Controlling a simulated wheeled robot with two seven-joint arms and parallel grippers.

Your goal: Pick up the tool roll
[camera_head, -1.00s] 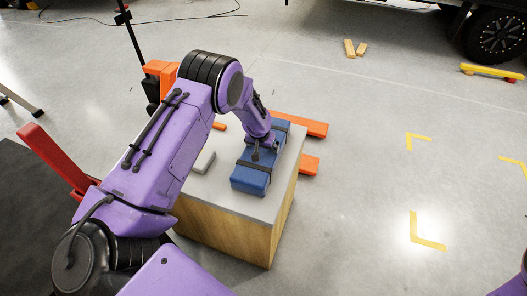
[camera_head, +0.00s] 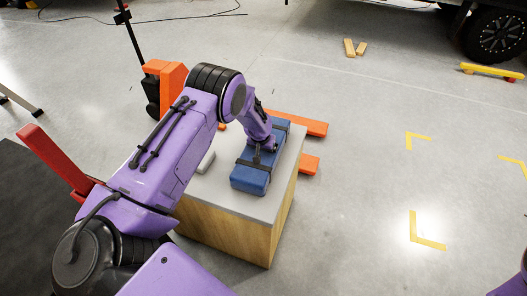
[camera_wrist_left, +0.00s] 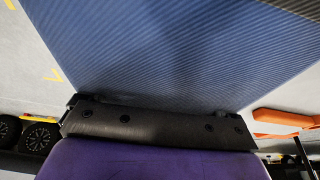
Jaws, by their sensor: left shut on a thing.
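The blue tool roll (camera_head: 250,178) with dark straps lies on the grey top of a wooden box (camera_head: 235,209) in the head view. My left gripper (camera_head: 262,148) reaches down onto the roll near its middle and is shut on it. Its fingertips are mostly hidden by the wrist and the roll. In the left wrist view the ribbed blue fabric of the tool roll (camera_wrist_left: 175,50) fills the upper middle, right against the dark gripper body (camera_wrist_left: 155,125). My right gripper is not in view; only a bit of purple arm shows at the lower right edge.
A light grey object (camera_head: 206,162) lies on the box top, partly behind my left arm. An orange pallet jack (camera_head: 165,80) stands behind the box, its forks (camera_head: 305,128) showing at the right. Clear floor with yellow corner marks (camera_head: 425,243) lies to the right.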

